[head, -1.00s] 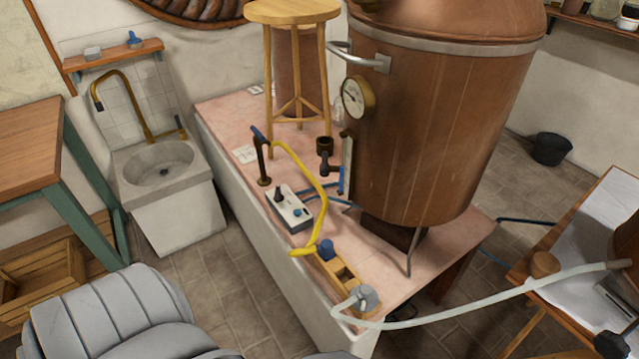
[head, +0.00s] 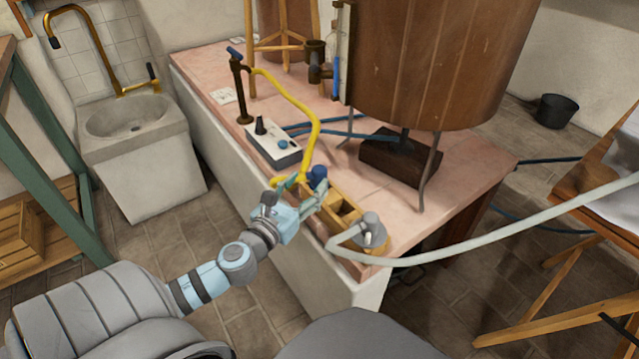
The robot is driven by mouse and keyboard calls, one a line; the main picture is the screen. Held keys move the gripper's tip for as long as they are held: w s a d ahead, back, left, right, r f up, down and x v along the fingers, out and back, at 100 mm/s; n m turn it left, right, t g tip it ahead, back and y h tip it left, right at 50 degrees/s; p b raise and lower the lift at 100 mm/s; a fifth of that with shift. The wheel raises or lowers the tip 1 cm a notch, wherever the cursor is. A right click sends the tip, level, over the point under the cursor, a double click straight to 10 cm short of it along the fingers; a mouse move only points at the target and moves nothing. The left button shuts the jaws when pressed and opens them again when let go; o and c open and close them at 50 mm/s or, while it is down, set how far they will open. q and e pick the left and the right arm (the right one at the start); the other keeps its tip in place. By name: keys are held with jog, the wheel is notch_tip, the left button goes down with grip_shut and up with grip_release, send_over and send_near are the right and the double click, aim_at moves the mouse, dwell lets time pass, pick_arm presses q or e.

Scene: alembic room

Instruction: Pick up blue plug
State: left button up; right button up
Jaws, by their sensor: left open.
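The blue plug (head: 318,174) stands at the left end of a small wooden rack (head: 341,208) near the front edge of the pink-topped bench. Its lower part is hidden. My left gripper (head: 300,187) is open at the plug, with its fingers just left of and in front of it. I cannot tell whether the fingers touch the plug. My right gripper is not in view.
A grey fitting (head: 371,230) with a pale hose (head: 480,235) sits at the rack's right end. A control box (head: 273,144) and the copper still (head: 430,60) stand behind on the bench (head: 440,225).

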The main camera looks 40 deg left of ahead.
aim_at(319, 169)
pick_arm(q)
jog(key=w, duration=0.6)
jog(key=shift+a, duration=0.35)
jog(key=shift+s, duration=0.1)
grip_shut()
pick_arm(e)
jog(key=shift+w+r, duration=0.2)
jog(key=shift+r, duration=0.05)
pick_arm(q)
jog(key=shift+r, duration=0.2)
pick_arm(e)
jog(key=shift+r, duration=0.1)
